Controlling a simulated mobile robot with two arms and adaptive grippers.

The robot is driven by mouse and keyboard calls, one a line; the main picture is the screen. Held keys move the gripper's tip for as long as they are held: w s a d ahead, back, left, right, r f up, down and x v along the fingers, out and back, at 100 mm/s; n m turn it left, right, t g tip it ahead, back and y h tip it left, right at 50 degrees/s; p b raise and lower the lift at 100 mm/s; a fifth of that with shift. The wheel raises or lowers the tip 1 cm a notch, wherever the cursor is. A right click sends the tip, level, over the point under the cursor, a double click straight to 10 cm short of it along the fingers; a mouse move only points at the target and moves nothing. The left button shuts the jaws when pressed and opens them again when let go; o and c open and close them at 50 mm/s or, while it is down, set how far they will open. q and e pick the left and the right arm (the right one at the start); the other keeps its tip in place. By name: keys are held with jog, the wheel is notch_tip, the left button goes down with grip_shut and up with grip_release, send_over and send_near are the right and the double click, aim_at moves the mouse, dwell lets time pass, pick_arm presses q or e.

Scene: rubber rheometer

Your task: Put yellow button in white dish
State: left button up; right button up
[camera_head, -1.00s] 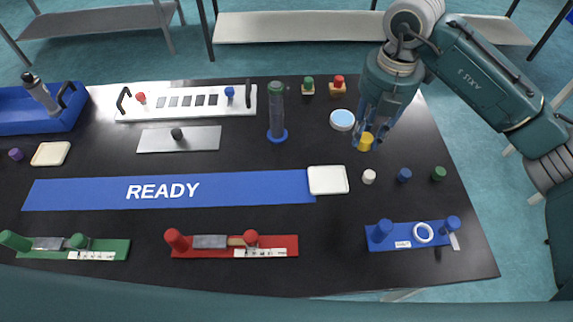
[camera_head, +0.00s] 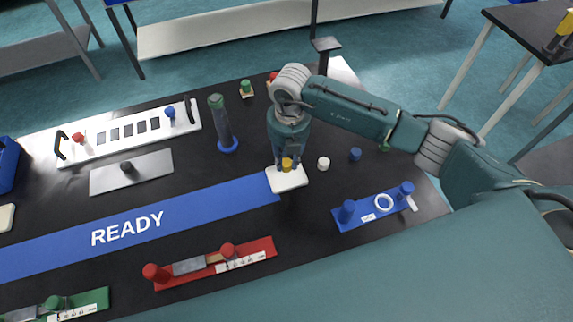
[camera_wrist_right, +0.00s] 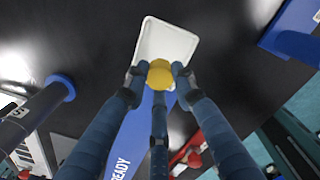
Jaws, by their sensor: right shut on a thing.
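The yellow button (camera_head: 287,163) is between the fingers of my right gripper (camera_head: 284,158), which is shut on it. The white dish (camera_head: 288,181) lies on the black table at the right end of the blue READY strip. The button is held over the dish's far part in the head view. In the right wrist view the yellow button (camera_wrist_right: 159,75) sits between the fingertips of my right gripper (camera_wrist_right: 158,80), in front of the white dish (camera_wrist_right: 168,42). I cannot tell whether the button touches the dish. My left gripper is not in view.
A white button (camera_head: 323,162) and a blue button (camera_head: 355,154) stand right of the dish. A blue holder (camera_head: 375,208) with a white ring lies nearer. A dark cylinder on a blue base (camera_head: 223,125) stands left of my right gripper. A red holder (camera_head: 215,264) lies at the front.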

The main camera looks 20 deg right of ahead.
aim_at(287, 163)
notch_tip(287, 163, down, 4)
jog(key=shift+f+p, duration=0.1)
jog(key=shift+p, duration=0.4)
jog(key=shift+f, duration=0.35)
jog(key=shift+f, duration=0.1)
jog(key=o, duration=1)
jog(key=shift+c, duration=0.2)
